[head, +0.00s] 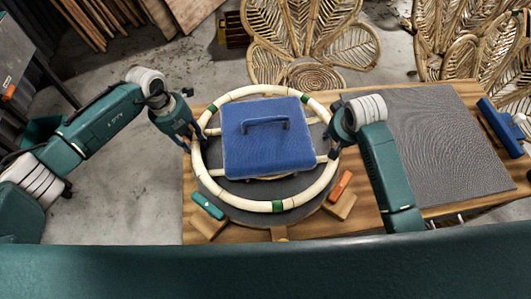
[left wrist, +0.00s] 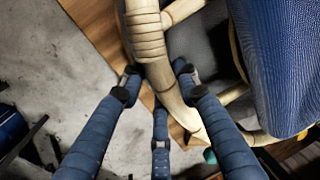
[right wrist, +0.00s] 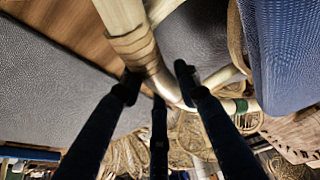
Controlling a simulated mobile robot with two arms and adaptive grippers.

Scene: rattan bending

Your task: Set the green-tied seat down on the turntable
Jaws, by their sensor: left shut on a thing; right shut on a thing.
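The green-tied seat (head: 284,205) is a pale rattan ring with green ties and crossbars. The dark grey round turntable (head: 240,212) lies beneath it; I cannot tell whether they touch. A blue square block with a handle (head: 265,150) sits inside the ring, covering the middle of the crossbars. My left gripper (head: 190,138) is shut on the ring's left side, and the left wrist view shows the ring (left wrist: 157,75) between its fingers. My right gripper (head: 331,146) is shut on the ring's right side, with the ring (right wrist: 150,62) between its fingers in the right wrist view.
The wooden table (head: 195,220) carries a grey textured mat (head: 445,140) at right. A green clamp (head: 208,206) and an orange clamp (head: 341,186) sit by the turntable's front edge. Rattan chair backs (head: 310,45) stand behind. A blue tool (head: 500,125) lies far right.

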